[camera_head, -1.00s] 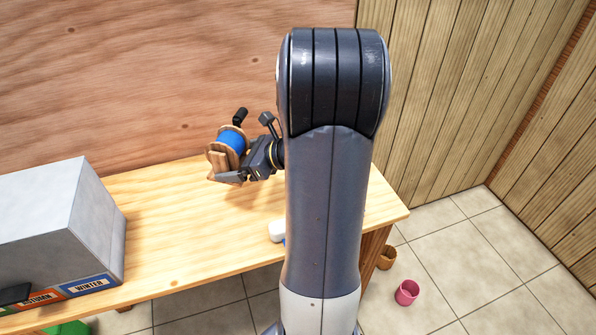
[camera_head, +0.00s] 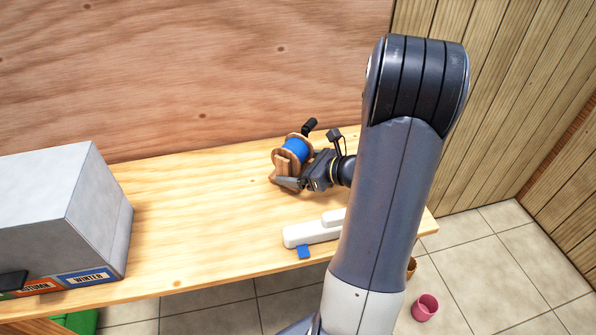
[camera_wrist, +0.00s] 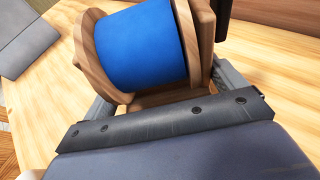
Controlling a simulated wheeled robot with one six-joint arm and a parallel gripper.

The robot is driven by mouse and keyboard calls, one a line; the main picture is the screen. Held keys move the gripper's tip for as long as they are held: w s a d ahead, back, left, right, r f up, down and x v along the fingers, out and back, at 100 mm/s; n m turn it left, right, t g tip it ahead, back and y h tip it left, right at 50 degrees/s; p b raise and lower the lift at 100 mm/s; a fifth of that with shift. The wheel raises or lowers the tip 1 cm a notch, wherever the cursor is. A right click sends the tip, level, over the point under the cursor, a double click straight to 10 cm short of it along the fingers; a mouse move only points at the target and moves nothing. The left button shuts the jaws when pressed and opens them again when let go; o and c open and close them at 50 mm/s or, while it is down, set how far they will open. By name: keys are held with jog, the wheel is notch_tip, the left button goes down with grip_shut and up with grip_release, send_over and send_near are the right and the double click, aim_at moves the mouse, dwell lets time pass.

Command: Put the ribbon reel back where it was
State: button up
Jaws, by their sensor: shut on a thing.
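The ribbon reel (camera_head: 297,150) has wooden flanges, a wooden stand and blue ribbon, with a dark crank handle on top. It stands out over the back part of the wooden bench (camera_head: 200,190). My gripper (camera_head: 286,183) is shut on the reel's wooden base from the right. In the wrist view the blue ribbon and flanges of the reel (camera_wrist: 140,48) fill the top middle, with the jaws (camera_wrist: 165,105) on either side of the base. Whether the base touches the bench top is hard to tell.
A grey cabinet (camera_head: 50,200) with season labels stands at the bench's left. A white device (camera_head: 310,234) with a blue tab lies near the front edge, partly behind my arm. A pink pot (camera_head: 424,307) stands on the tiled floor. The bench between cabinet and reel is clear.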

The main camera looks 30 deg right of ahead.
jog(key=shift+f, duration=0.55)
jog(key=shift+f, duration=0.25)
jog(key=o, duration=0.9)
jog(key=shift+r, duration=0.1)
jog(key=shift+o, duration=0.2)
jog(key=shift+r, duration=0.1)
jog(key=shift+s+d+r, duration=0.1)
jog(key=shift+s+r, duration=0.05)
jog(key=v, duration=1.1)
jog(key=shift+s+d+p, duration=0.15)
jog(key=shift+s+p, duration=0.1)
jog(key=shift+p, duration=0.15)
